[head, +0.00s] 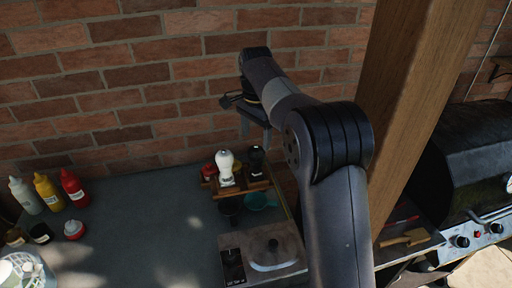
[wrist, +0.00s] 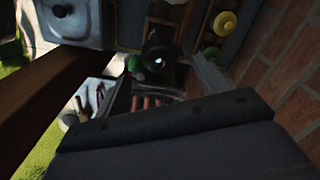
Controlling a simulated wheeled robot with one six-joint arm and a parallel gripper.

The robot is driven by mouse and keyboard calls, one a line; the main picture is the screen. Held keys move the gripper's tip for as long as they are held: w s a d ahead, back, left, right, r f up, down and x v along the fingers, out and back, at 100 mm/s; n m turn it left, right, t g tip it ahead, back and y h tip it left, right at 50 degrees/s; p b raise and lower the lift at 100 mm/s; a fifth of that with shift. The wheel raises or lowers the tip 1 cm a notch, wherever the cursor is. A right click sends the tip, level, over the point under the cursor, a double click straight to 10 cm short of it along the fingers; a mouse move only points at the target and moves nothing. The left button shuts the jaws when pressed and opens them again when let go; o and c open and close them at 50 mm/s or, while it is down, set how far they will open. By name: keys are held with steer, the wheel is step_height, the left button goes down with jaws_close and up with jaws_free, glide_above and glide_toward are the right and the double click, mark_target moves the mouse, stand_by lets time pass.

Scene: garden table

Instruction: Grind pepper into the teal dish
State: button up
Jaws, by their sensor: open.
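The teal dish (head: 262,201) sits on the table in front of the wooden rack in the head view; I cannot make it out in the wrist view. A black mill (head: 257,158) stands upright in the rack, beside a white mill (head: 225,166). My gripper (head: 256,134) is open and empty, close above the black mill in the head view. In the wrist view a round black top (wrist: 160,52), likely the black mill's, lies between the spread fingers (wrist: 164,78). The gap between fingers and mill is hard to judge.
The wooden rack (head: 243,190) stands near the brick wall. A dark cup (head: 229,209) is left of the dish. A wooden post (head: 415,100) rises at right. Bottles (head: 72,187) stand far left; the table's middle-left is clear.

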mark_target(256, 148)
steer(key=shift+r, duration=2.55)
steer(key=shift+f, duration=0.1)
step_height(256, 148, down, 11)
steer(key=shift+r+p, duration=0.15)
steer(key=shift+p, duration=0.35)
steer(key=shift+r, duration=0.1)
